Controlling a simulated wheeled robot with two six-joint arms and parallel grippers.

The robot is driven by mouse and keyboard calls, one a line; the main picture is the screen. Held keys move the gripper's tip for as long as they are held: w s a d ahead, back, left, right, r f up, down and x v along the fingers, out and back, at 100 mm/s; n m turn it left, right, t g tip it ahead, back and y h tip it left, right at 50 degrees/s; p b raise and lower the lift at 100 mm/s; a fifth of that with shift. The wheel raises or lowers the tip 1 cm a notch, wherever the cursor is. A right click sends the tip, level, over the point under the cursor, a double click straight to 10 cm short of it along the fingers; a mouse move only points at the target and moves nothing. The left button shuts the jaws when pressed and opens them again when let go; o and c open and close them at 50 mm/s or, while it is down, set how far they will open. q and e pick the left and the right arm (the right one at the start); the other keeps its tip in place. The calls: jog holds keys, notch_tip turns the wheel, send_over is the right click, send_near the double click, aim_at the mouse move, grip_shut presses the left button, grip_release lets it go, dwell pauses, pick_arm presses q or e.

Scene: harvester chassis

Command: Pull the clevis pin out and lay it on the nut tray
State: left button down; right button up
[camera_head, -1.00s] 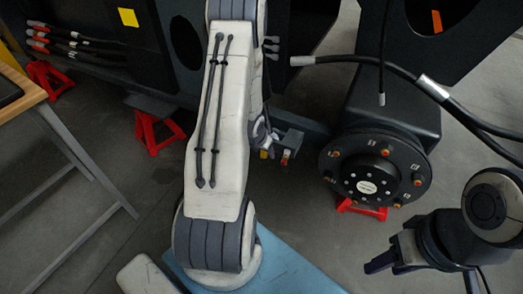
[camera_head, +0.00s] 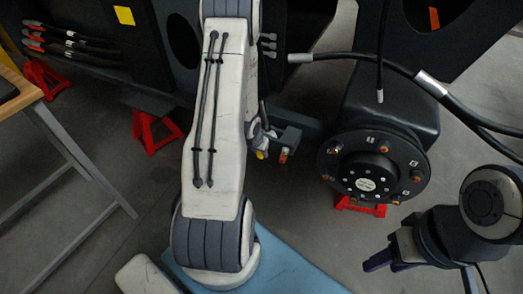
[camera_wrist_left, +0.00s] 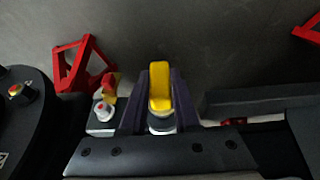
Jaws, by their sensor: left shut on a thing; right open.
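The clevis pin shows as a yellow, tab-shaped head (camera_wrist_left: 160,86) in the left wrist view, upright between my left gripper's fingers. My left gripper (camera_wrist_left: 159,98) is shut on it. In the head view a small yellow spot (camera_head: 261,155) shows beside the dark bracket (camera_head: 288,136), and my white left arm hides part of the gripper. I cannot tell whether the pin's shank is still in its hole. My right gripper (camera_head: 382,260) is open and empty at the lower right of the head view. I cannot make out the nut tray.
A red-knobbed fitting (camera_wrist_left: 107,92) sits just left of the pin. A black wheel hub (camera_head: 373,165) with several orange-tipped studs stands to the right, with black hoses above it. A wooden-topped table (camera_head: 22,88) carries a dark object at the left. Red stands (camera_head: 152,130) are below the chassis.

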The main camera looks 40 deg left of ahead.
pick_arm(q)
jog(key=s+d+b, duration=0.2)
jog(key=s, duration=0.5)
jog(key=shift+s, duration=0.4)
dwell(0.6)
dwell(0.7)
